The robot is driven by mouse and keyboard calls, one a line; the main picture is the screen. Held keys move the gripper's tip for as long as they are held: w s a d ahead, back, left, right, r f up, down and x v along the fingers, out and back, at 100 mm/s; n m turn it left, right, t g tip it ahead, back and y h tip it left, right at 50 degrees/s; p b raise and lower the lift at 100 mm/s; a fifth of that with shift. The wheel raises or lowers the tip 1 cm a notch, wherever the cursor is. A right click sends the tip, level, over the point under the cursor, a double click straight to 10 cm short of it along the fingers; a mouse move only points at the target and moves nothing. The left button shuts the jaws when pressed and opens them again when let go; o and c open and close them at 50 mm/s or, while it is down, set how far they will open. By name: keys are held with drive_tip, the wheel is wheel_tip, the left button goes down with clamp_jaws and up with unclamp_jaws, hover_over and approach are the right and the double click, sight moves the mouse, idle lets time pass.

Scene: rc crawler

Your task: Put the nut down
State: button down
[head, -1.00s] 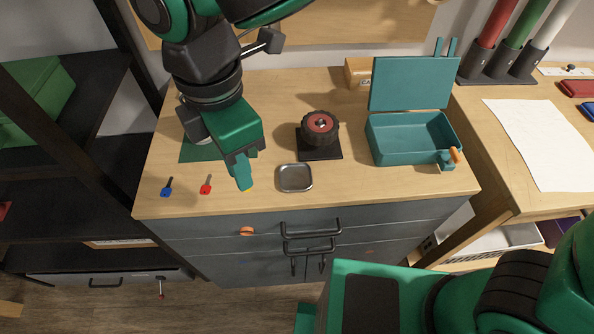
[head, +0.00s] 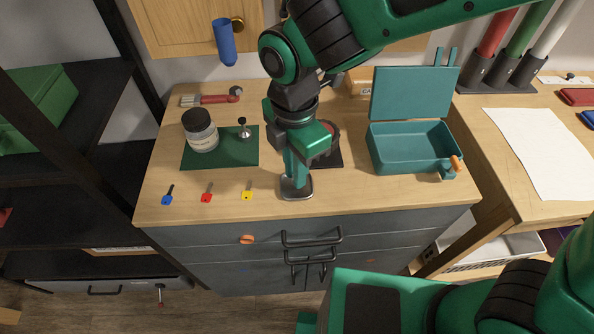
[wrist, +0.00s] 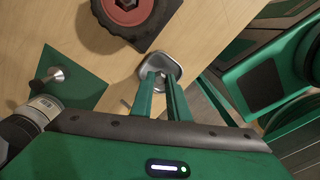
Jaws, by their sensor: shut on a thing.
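My gripper (head: 292,190) points down at the small metal tray (head: 309,186) near the front edge of the workbench. In the wrist view its two fingers (wrist: 160,78) reach over the same tray (wrist: 174,68), close together with a narrow gap. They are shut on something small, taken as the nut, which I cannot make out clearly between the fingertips. Whether the fingertips or the nut touch the tray floor cannot be told. The black wheel (head: 333,134) with a red hub stands behind the gripper, partly hidden by it. It also shows in the wrist view (wrist: 128,12).
Blue, red and yellow keys (head: 207,192) lie left of the tray. A green mat (head: 222,160) holds a jar (head: 201,131) and a small metal post (head: 243,128). An open teal box (head: 410,150) stands right. The bench between tray and box is clear.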

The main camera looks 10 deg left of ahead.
drive_tip(key=shift+f, duration=0.9)
drive_tip(key=shift+f, duration=0.1)
drive_tip(key=c, duration=2)
unclamp_jaws()
wheel_tip(320, 180, up, 12)
drive_tip(key=shift+r, duration=0.15)
